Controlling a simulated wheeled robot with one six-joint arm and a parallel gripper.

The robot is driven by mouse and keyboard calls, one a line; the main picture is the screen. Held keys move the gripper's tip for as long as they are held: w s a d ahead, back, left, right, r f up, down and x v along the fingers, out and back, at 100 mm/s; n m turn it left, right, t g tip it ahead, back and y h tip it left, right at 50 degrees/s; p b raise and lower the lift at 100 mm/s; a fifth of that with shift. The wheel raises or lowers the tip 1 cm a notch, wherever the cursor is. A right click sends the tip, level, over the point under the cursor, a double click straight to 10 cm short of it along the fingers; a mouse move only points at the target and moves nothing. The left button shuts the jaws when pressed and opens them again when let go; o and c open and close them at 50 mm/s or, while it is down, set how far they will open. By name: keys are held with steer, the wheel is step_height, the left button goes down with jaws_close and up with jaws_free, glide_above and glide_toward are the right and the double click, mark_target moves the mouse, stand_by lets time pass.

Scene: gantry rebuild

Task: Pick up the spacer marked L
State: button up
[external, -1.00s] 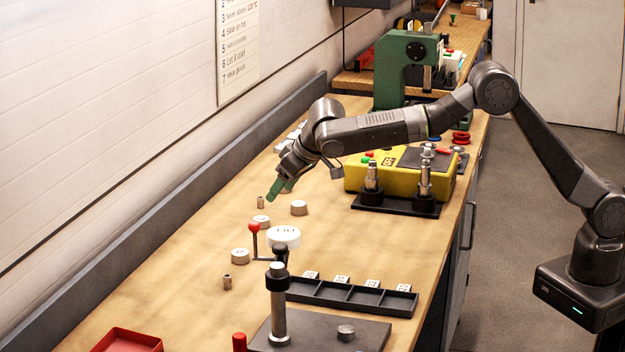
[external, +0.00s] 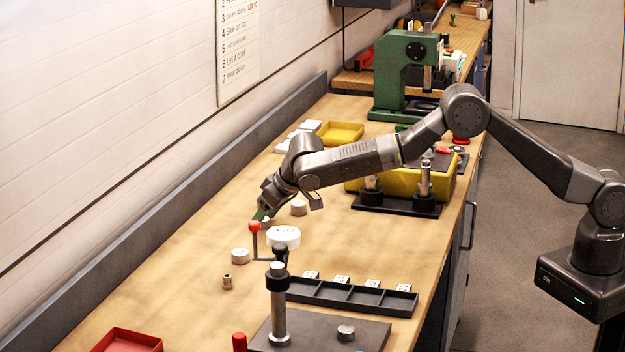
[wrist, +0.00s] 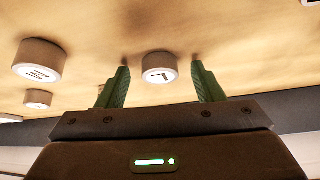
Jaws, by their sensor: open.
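The spacer marked L (wrist: 160,72) is a short pale cylinder standing on the wooden bench. In the wrist view its letter face shows between my two green fingertips, with a gap on each side. My gripper (wrist: 160,66) is open and empty. In the external view my gripper (external: 262,214) is low over the bench, just behind the red-knobbed lever, and largely hides the spacer there. Whether the fingertips reach down beside the spacer is unclear. Another spacer (wrist: 38,64), with a letter like N or Z, stands to the left in the wrist view.
A spacer (external: 299,208) stands right of my gripper, another (external: 240,257) nearer the camera. The red-knobbed lever (external: 254,228) and a white round piece (external: 284,238) stand close in front. A black compartment tray (external: 350,297) lies nearer. The bench's left front is mostly clear.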

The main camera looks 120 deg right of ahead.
steer(key=c, duration=1.1)
